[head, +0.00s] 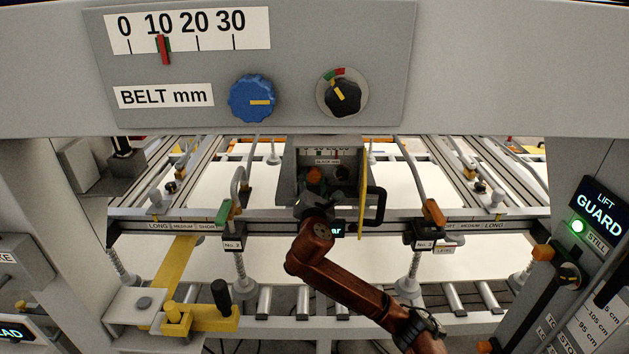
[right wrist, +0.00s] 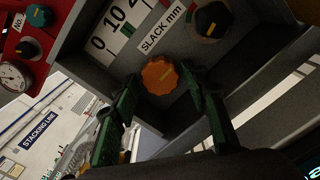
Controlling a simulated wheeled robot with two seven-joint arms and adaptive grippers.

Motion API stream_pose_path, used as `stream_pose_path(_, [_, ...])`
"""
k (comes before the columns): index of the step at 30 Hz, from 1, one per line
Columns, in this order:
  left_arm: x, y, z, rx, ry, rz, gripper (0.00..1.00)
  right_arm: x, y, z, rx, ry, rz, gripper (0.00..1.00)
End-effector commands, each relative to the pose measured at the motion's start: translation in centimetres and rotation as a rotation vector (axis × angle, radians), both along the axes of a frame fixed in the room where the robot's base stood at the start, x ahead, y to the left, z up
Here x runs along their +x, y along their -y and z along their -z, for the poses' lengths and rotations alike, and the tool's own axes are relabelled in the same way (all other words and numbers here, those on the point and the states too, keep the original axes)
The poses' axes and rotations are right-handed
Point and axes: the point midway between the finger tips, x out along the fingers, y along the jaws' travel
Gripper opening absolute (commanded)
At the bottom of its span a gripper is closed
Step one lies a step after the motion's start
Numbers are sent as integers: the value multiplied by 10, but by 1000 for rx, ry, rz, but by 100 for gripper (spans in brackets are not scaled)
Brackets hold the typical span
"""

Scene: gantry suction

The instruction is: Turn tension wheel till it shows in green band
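An orange wheel (right wrist: 160,76) with a yellow bar sits under a SLACK mm scale (right wrist: 118,32) in the right wrist view. A green mark shows near 10 on this scale; I cannot make out its pointer. The wheel also shows small in a grey recessed box in the head view (head: 314,175). My right gripper (right wrist: 159,80) is open, with its green fingers on either side of the wheel, close to its rim; I cannot tell whether they touch. In the head view my right gripper (head: 317,203) is at the box's front. My left gripper is out of view.
Above is a BELT mm panel (head: 230,110) with a blue knob (head: 252,99), a black knob (head: 342,92) and a pointer near 10. A black knob (right wrist: 212,20) sits beside the orange wheel. A yellow plate (head: 362,195) and black handle (head: 377,207) stand right of the gripper.

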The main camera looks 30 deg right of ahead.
Motion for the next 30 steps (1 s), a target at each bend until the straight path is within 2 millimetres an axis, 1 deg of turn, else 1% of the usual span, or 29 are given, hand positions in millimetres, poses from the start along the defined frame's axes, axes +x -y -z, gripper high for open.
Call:
stream_pose_path(1, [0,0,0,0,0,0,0,0,0,0,0,0,0,36])
stream_pose_path(2, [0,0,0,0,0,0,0,0,0,0,0,0,0,34])
stream_pose_path(13, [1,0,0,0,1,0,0,0,0,0,0,0,1,9])
stream_pose_path(23, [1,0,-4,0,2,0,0,0,0,0,42,22,1,8])
stream_pose_path(30, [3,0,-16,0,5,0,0,0,1,0,167,98,1,8])
